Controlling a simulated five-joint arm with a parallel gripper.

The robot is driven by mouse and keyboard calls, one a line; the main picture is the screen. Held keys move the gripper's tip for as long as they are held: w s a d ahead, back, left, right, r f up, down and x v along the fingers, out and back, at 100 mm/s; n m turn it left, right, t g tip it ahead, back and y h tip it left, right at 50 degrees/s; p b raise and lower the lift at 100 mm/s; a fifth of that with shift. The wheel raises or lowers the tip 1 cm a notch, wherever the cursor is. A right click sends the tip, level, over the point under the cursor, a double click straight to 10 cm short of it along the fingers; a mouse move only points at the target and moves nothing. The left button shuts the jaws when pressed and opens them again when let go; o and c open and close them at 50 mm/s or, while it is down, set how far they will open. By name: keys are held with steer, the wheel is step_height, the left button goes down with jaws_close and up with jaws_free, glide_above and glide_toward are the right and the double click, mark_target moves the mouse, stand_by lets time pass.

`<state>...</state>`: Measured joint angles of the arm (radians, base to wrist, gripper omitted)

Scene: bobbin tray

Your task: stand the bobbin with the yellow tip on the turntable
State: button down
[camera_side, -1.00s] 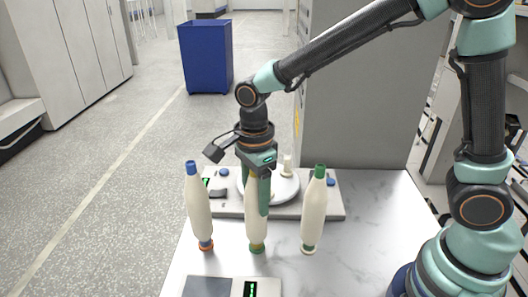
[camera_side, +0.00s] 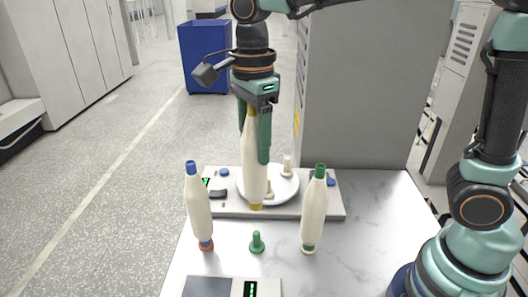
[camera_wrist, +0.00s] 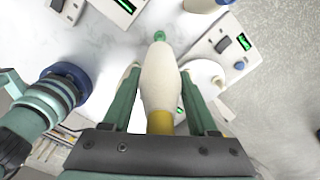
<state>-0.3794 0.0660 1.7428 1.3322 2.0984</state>
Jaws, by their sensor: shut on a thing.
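My gripper (camera_side: 256,128) is shut on the upper part of the yellow-tipped bobbin (camera_side: 254,165) and holds it upright in the air. Its yellow foot shows at the bottom; the fingers partly cover its top. In the wrist view the bobbin (camera_wrist: 160,82) lies between the fingers, with its yellow tip (camera_wrist: 160,122) nearest the camera. The turntable (camera_side: 288,190) is a white disc with small cream pegs; in the side view the bobbin covers part of its left side. The disc also shows in the wrist view (camera_wrist: 206,72), right of the bobbin.
An empty green peg (camera_side: 257,243) stands on the white table (camera_side: 365,215). A blue-tipped bobbin (camera_side: 198,210) stands left of it and a green-tipped bobbin (camera_side: 314,212) right. A panel with a green display (camera_side: 250,288) lies in front. A blue bin (camera_side: 205,50) stands behind.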

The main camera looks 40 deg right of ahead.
step_height(320, 180, up, 7)
steer(key=shift+w+r, duration=0.1)
steer(key=w+d+f, duration=0.7)
steer(key=d+f, duration=0.2)
steer(key=d, duration=0.1)
steer(key=shift+w+d+f, duration=0.2)
steer(key=shift+w+d, duration=0.1)
stand_by(0.7)
steer(key=shift+f, duration=2.45)
